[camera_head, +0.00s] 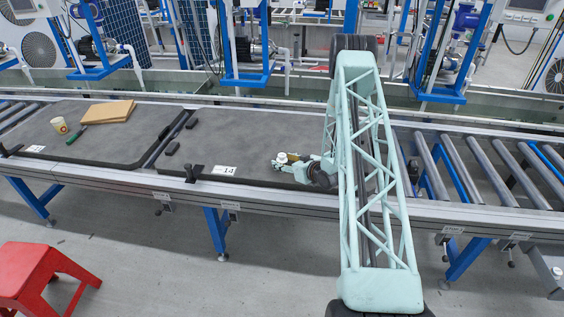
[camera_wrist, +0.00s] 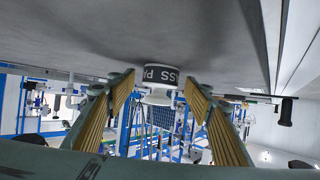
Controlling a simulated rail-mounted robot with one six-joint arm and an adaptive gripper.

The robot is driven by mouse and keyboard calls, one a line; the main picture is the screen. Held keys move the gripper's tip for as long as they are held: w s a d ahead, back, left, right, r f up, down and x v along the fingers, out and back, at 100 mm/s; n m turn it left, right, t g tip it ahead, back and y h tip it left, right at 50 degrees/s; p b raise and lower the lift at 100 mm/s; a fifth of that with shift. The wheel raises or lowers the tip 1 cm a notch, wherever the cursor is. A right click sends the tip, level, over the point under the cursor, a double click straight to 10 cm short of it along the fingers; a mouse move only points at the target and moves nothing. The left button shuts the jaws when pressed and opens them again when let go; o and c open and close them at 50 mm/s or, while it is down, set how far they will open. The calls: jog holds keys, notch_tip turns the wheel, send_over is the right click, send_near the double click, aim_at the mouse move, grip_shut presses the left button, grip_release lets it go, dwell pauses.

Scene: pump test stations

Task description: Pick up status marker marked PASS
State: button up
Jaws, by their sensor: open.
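The status marker (camera_wrist: 160,77) is a small white piece with a black band that reads "PASS". In the wrist view it stands on the grey mat, which fills the top of that picture. My gripper (camera_wrist: 160,92) is open, with one ribbed finger on each side of the marker. A gap shows between the fingers and the marker. In the head view my gripper (camera_head: 292,163) is low over the right mat (camera_head: 235,135), and the small whitish marker (camera_head: 282,158) shows at its fingers.
A label "14" (camera_head: 223,170) and a dark post (camera_head: 191,174) sit at the front edge. Bare rollers (camera_head: 480,165) lie to the right. A red stool (camera_head: 42,275) stands in front.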

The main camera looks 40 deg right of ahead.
aim_at(282, 154)
jog(key=c, duration=1)
jog(key=shift+o, duration=0.2)
jog(key=shift+r, duration=0.1)
jog(key=shift+r+p, duration=0.3)
jog(key=shift+r, duration=0.75)
jog(key=shift+s+r, duration=0.35)
jog(key=shift+r, duration=0.35)
jog(key=s, duration=0.5)
jog(key=s+a+r+p, duration=0.1)
jog(key=s, duration=0.4)
jog(key=s+a+p, duration=0.1)
jog(key=s, duration=0.4)
jog(key=shift+s+r, duration=0.1)
jog(key=shift+r, duration=0.05)
